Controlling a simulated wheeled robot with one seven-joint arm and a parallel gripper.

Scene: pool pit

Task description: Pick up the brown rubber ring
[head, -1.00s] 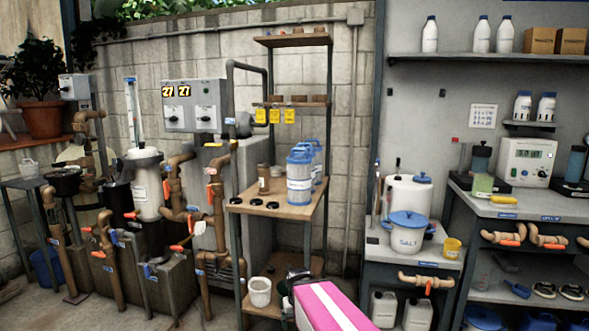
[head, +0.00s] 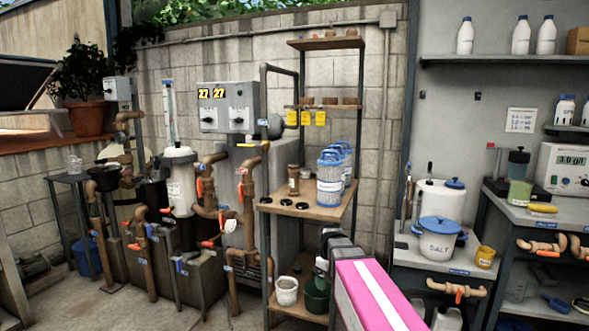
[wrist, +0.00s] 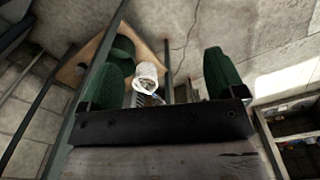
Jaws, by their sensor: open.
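Several small dark rings (head: 286,203) lie flat on the middle wooden board of the rack, near its front left edge. They look nearly black, and I cannot tell which, if any, is the brown rubber ring. My gripper (head: 323,262) is below that board, in front of the rack's lower part. In the wrist view my gripper (wrist: 163,75) has its two green fingers wide apart with nothing held between them. A white bucket (wrist: 146,77) shows beyond the fingers. No ring is clear in the wrist view.
The middle board (head: 325,212) also carries a brown jar (head: 294,181) and blue-lidded containers (head: 330,185). A white bucket (head: 287,291) and a green bucket (head: 317,298) stand on the low shelf. Pipes (head: 247,210) stand left of the rack; a bench with a salt tub (head: 438,240) stands right.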

